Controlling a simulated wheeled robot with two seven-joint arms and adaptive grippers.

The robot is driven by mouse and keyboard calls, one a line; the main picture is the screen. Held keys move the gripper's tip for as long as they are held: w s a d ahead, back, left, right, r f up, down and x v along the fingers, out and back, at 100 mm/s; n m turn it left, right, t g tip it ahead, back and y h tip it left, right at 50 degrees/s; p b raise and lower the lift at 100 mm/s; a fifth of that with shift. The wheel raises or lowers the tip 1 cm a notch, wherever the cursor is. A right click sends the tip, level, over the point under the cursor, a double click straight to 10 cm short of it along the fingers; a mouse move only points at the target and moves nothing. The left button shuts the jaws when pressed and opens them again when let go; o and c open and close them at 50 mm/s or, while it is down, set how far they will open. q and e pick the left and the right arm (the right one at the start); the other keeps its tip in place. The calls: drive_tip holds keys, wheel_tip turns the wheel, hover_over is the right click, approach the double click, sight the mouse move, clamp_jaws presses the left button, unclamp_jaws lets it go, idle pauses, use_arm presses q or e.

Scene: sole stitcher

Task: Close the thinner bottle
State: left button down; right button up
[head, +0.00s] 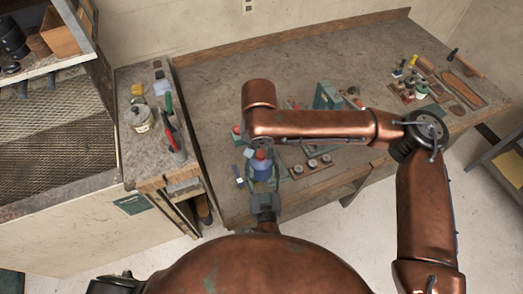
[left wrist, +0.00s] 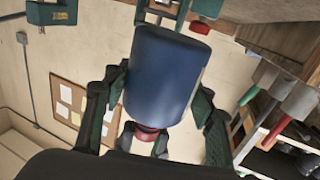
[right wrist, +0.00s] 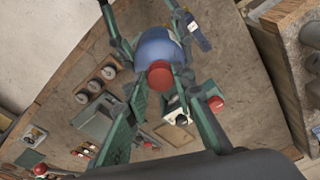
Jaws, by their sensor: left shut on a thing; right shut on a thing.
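The thinner bottle is a blue cylinder (head: 262,171) with a red cap (head: 260,155), held over the near side of the bench. My left gripper (left wrist: 160,88) is shut on the blue body, one finger on each side. In the right wrist view the red cap (right wrist: 160,75) sits on the bottle's end, and my right gripper (right wrist: 160,88) is shut around it. The right forearm hides most of the right gripper in the head view. I cannot tell how tightly the cap is seated.
The workbench (head: 215,90) holds a rack with round pieces (head: 312,165) and a teal box (head: 327,95) near the bottle. Several small bottles (head: 412,88) stand at the back right. A pot (head: 139,118) is on the left counter. The back left bench area is clear.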

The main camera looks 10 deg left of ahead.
drive_tip(key=m, duration=0.4)
drive_tip(key=shift+a, duration=0.2)
drive_tip(key=m, duration=0.4)
drive_tip(key=shift+w+h, duration=0.1)
drive_tip(key=shift+h, duration=0.3)
drive_tip(key=m, duration=0.3)
drive_tip(key=m+g, duration=0.1)
drive_tip(key=m, duration=0.3)
drive_tip(key=shift+w+a+h, duration=0.1)
drive_tip(key=shift+w+h, duration=0.05)
drive_tip(key=shift+h, duration=0.15)
drive_tip(key=o, duration=0.7)
